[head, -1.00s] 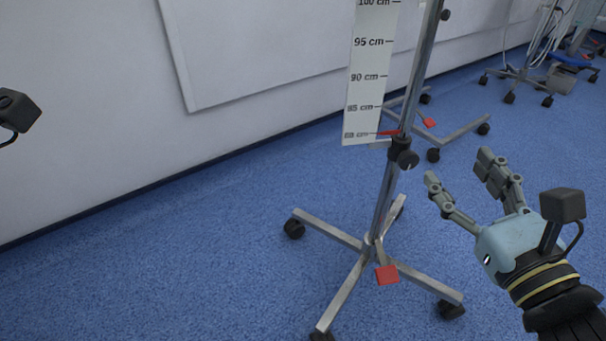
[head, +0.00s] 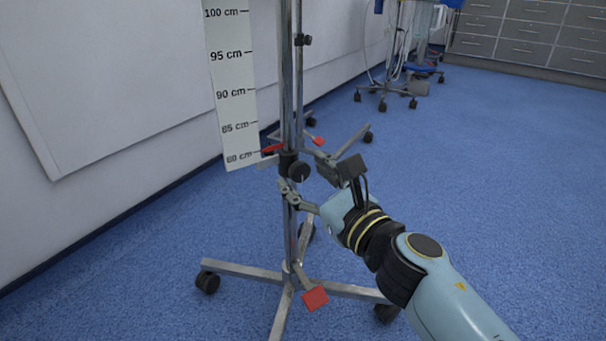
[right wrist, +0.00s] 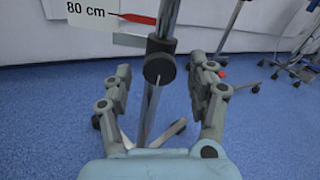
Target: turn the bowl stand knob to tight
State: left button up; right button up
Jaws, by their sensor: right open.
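The bowl stand's black round knob (head: 299,171) sits on a dark collar on the steel pole (head: 291,225), beside the red pointer near the 80 cm mark. In the right wrist view the knob (right wrist: 159,69) faces the camera, with a thin light line on it. My right gripper (head: 300,185) is at the pole, at or just below knob height. In the right wrist view its open fingers (right wrist: 162,82) stand to the left and right of the knob, with gaps on both sides. My left gripper is out of view.
A height scale (head: 232,90) hangs beside the pole, close to the white wall. The wheeled base has a red pedal (head: 315,299). A second stand is close behind. Blue floor at right is clear up to the grey drawers (head: 530,35).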

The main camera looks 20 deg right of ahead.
jog(key=shift+w+a, duration=0.1)
jog(key=shift+w, duration=0.4)
jog(key=shift+c, duration=0.3)
jog(key=c, duration=1.1)
